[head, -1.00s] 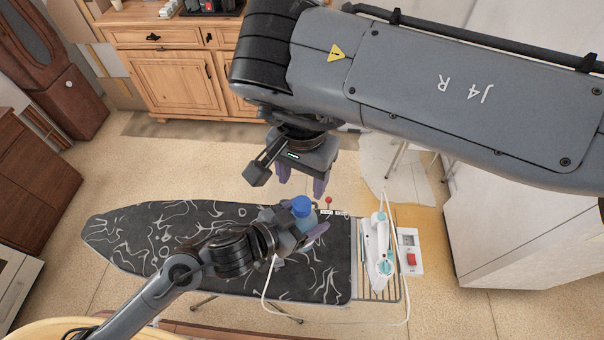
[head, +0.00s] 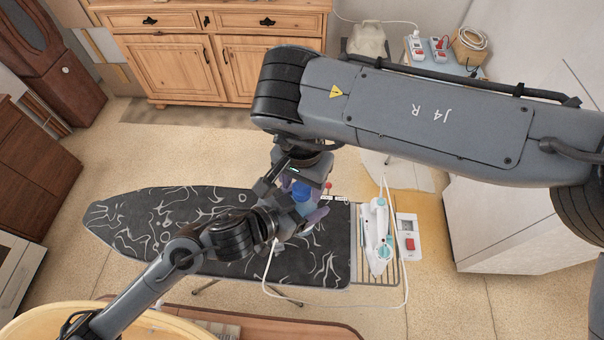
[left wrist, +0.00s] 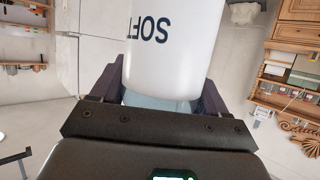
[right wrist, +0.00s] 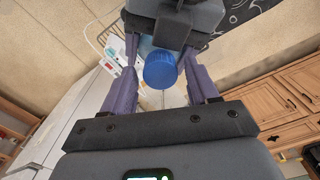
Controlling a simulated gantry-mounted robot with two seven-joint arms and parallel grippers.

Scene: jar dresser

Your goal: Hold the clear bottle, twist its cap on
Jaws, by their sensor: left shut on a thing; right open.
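The bottle is held by my left gripper (head: 298,222) above the ironing board. In the left wrist view it has a white body (left wrist: 172,45) with dark "SOFT" lettering and a pale bluish, see-through part (left wrist: 155,101) between the shut purple fingers. The blue cap (head: 301,191) shows at the bottle's top. In the right wrist view the blue cap (right wrist: 160,71) lies between the two open fingers of my right gripper (right wrist: 160,66), with gaps on both sides. My right gripper is above the bottle. I cannot tell whether the cap is tight.
The black patterned ironing board (head: 150,215) is below. A white and teal iron (head: 376,235) stands on its rack at the right, with a white cord looping along the front. A wooden cabinet (head: 180,65) is at the back. The board's left part is bare.

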